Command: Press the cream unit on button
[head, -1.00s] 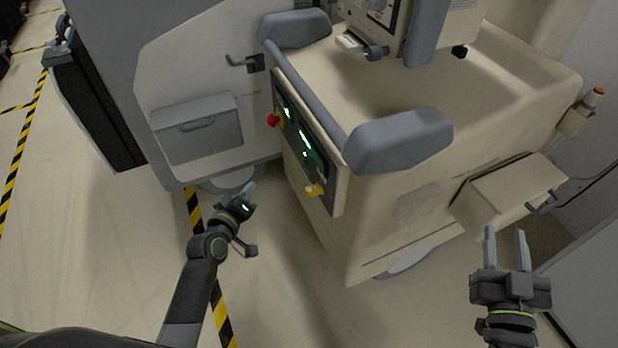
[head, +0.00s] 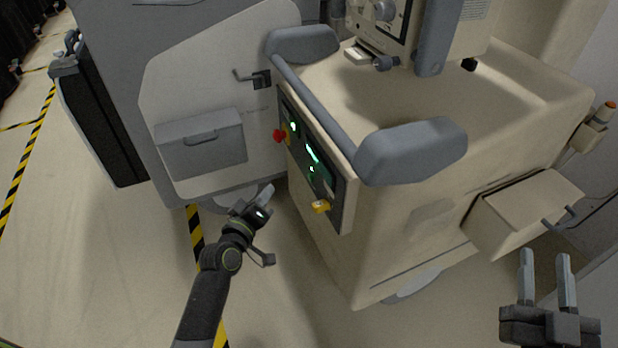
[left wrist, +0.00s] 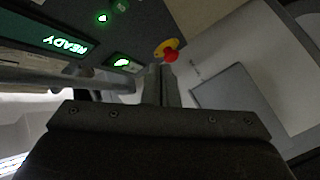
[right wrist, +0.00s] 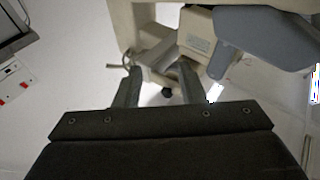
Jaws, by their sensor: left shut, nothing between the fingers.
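The cream unit (head: 400,240) stands in the middle of the head view, with a dark control panel (head: 335,183) on its left-facing side. The panel has a green-lit round spot (head: 292,126), a lit display (head: 312,154) and a smaller green light (head: 311,169). The left wrist view shows the display reading READY (left wrist: 63,45), a green-lit button (left wrist: 122,62) and a lit triangle (left wrist: 102,17). I cannot tell which is the on button. My left gripper (head: 266,191) is shut and empty, left of the panel and apart from it. My right gripper (head: 545,262) is open and empty at lower right.
A red knob on yellow (head: 280,135) projects from the panel, and a yellow part (head: 321,206) sits lower. A grey handlebar (head: 310,107) runs above the panel. A grey unit with a box (head: 200,145) stands behind left. The floor at left is open.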

